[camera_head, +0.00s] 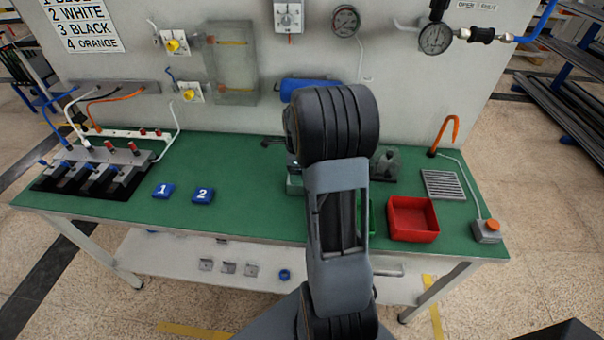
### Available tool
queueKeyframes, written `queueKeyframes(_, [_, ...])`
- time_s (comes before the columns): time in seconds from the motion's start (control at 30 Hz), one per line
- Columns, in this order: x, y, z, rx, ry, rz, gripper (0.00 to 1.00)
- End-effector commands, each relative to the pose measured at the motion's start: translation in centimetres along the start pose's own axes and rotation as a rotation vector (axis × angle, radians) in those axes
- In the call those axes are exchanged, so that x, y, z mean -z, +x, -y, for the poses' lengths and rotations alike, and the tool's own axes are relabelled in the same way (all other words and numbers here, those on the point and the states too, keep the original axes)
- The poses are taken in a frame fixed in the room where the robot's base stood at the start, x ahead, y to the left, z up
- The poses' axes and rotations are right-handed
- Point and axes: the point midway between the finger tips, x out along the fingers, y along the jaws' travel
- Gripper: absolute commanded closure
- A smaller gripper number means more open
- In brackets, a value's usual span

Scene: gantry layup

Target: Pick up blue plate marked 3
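Two small blue plates lie flat on the green bench top (255,215): the plate marked 1 (163,191) and, to its right, the plate marked 2 (203,195). I see no plate marked 3. My arm rises in the middle of the head view and hides part of the bench behind it. My gripper does not show, so I cannot tell whether it is open or shut or what it holds.
A red tray (413,219) stands right of my arm, with a grey grate (443,185) and an orange-button box (487,231) further right. A valve block with cables (98,170) stands at left. The lower shelf (190,255) holds small parts.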

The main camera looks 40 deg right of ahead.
Motion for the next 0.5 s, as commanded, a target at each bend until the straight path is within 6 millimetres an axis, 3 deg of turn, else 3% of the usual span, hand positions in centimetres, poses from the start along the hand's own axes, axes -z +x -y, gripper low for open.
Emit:
queueKeyframes(0.07, [0.0,-0.02,0.0,0.0,0.0,0.0,0.32])
queueKeyframes(0.4, [0.0,-0.04,0.0,0.0,0.0,0.0,0.64])
queueKeyframes(0.5, [-0.01,-0.05,0.01,0.0,0.0,0.0,0.69])
